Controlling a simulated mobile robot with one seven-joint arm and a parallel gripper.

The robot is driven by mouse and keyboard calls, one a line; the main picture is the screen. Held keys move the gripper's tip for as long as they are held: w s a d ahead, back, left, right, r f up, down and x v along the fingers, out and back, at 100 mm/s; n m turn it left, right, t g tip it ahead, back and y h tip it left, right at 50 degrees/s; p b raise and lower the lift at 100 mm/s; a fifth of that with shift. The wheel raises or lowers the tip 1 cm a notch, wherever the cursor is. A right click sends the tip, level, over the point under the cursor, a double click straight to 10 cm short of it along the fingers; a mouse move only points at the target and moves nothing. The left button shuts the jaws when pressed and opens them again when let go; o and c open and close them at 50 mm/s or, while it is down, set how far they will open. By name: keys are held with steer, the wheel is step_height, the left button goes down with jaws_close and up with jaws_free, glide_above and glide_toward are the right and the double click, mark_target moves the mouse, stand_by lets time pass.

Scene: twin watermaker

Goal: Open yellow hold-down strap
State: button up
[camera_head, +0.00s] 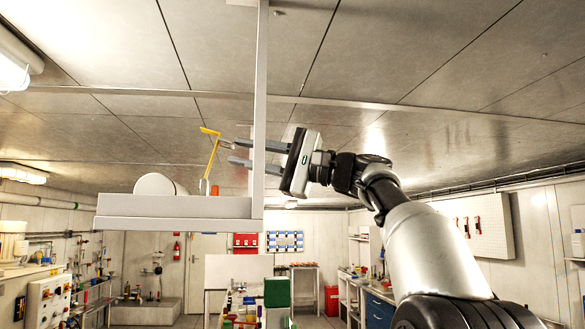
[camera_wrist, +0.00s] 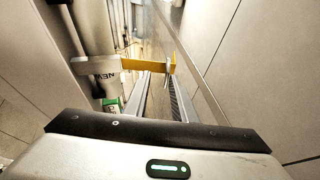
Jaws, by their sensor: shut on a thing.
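The yellow hold-down strap (camera_head: 212,150) stands up from the grey shelf, leaning slightly, with a short bent top. The white cylinder also lies on the shelf in the head view (camera_head: 158,184). My gripper (camera_head: 233,151) reaches in from the right, past the grey upright, with its fingers level at the strap's upper part. It is shut on the strap's end in the wrist view (camera_wrist: 160,76). The strap's lower end is partly hidden.
The grey shelf (camera_head: 170,207) has a raised front edge below my fingers. A tall grey upright (camera_head: 260,80) stands close to my fingers. A small orange piece (camera_head: 214,190) sits at the strap's foot. The space right of the upright is free up to my arm.

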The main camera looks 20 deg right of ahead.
steer(key=b+v, duration=0.2)
steer(key=v, duration=1.1)
steer(key=shift+s+a+r, duration=0.15)
steer(key=shift+s+r, duration=0.1)
steer(key=shift+s, duration=0.05)
steer(key=shift+w+a, duration=0.2)
steer(key=shift+a, duration=0.1)
jaws_close()
steer(key=w+a+r+m+t+h+p, duration=0.3)
steer(key=w+a+m+t+h, duration=0.2)
steer(key=a, duration=0.4)
steer(key=shift+w+a+m+t, duration=0.2)
steer(key=shift+w+m+t, duration=0.5)
steer(key=shift+m, duration=0.1)
